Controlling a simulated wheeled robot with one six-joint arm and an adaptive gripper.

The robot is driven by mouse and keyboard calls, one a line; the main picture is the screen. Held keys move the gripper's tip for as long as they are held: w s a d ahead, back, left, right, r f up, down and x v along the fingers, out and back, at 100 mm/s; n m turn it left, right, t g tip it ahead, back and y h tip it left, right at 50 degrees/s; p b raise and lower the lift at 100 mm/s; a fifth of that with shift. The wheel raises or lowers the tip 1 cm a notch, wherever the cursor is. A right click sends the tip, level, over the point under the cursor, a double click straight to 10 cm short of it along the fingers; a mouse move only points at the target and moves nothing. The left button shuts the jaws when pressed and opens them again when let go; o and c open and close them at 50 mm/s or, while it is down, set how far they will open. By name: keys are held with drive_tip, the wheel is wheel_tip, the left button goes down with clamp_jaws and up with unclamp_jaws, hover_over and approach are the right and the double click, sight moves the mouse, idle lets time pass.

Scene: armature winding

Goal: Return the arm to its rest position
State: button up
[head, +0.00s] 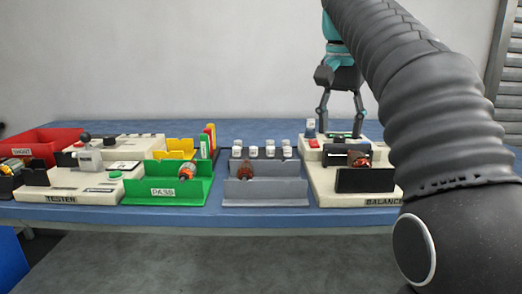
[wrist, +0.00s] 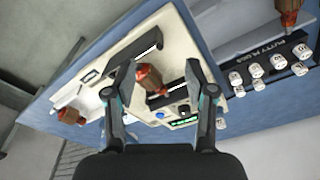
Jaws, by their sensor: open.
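My gripper (head: 340,128) hangs fingers down over the back part of the balancer (head: 325,190), at the right of the bench. Its two fingers are spread apart and nothing is between them. In the wrist view my gripper (wrist: 157,72) also shows open. An orange-brown armature (wrist: 150,82) appears between the fingers there, but it sits on the balancer, below them. That view shows a second armature (wrist: 70,115) at the left. My dark ribbed arm (head: 425,95) crosses the right side of the head view and hides the balancer's right end.
A green PASS tray (head: 163,194) and a grey tray (head: 255,195) each hold an armature. White pots stand in a black putty rack (wrist: 265,52). The tester (head: 85,190) and a red bin (head: 42,140) are at the left. Blue bench surface (head: 260,128) is clear behind the trays.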

drive_tip(key=s+f+n+t, duration=0.2)
drive_tip(key=s+f+n, duration=0.1)
drive_tip(key=s+f, duration=0.8)
drive_tip(key=s+f+n+t, duration=0.2)
drive_tip(key=s+f, duration=0.8)
drive_tip(key=f, duration=0.8)
drive_tip(key=shift+s+d+f+n+y, duration=0.25)
drive_tip(key=shift+s+n+y, duration=0.15)
drive_tip(key=shift+n, duration=0.4)
